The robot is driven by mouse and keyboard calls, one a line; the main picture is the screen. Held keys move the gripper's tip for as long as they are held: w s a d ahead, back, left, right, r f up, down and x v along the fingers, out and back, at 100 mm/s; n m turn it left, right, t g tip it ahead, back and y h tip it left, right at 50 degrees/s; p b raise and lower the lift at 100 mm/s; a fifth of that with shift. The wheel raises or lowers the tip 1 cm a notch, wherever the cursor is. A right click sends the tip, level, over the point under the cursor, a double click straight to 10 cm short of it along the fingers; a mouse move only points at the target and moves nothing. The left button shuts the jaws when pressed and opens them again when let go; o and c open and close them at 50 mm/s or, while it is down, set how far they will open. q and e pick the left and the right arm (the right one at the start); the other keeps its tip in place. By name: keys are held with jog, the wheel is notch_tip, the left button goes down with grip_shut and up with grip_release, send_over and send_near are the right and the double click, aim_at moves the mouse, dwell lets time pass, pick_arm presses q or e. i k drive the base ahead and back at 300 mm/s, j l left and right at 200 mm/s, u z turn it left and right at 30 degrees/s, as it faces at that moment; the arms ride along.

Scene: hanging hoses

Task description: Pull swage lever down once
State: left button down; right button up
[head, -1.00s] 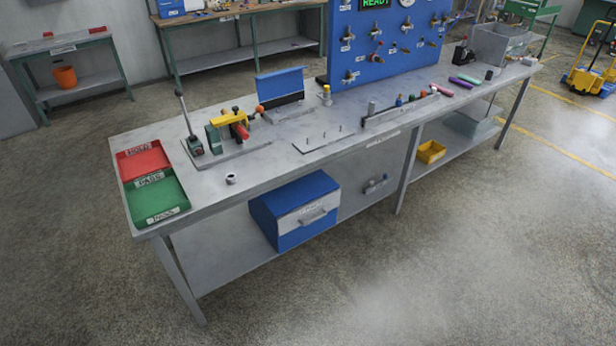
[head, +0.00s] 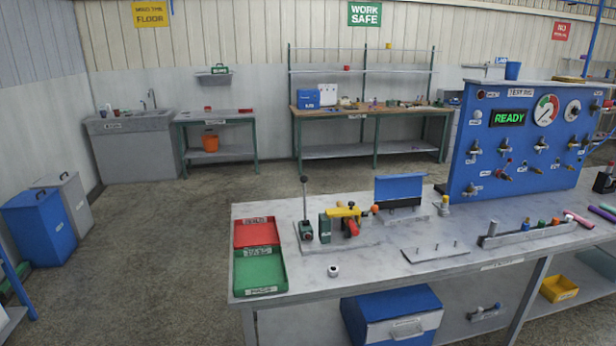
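The swage lever (head: 305,205) is a dark upright rod with a dark knob on top. It rises from a green base with a red part, on a grey plate (head: 350,248) at the left part of the workbench (head: 400,275). Beside it on the same plate is a green block with a yellow and red tool (head: 345,217). The lever stands nearly vertical. Neither of my grippers is in the head view.
A red tray (head: 255,233) and a green tray (head: 260,271) lie at the bench's left end. A small white ring (head: 333,270) lies near the front edge. A blue test panel (head: 520,140) reading READY stands at right. Open floor (head: 150,270) lies left of the bench.

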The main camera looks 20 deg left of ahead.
aim_at(303, 179)
jog(key=i+j+u, duration=0.15)
jog(key=j, duration=0.2)
jog(key=j+u, duration=0.1)
jog(key=j, duration=0.25)
jog(key=i+j+u, duration=0.15)
jog(key=j, duration=0.2)
jog(key=i+j+u, duration=0.15)
jog(key=i+j, duration=0.05)
jog(key=j, duration=0.1)
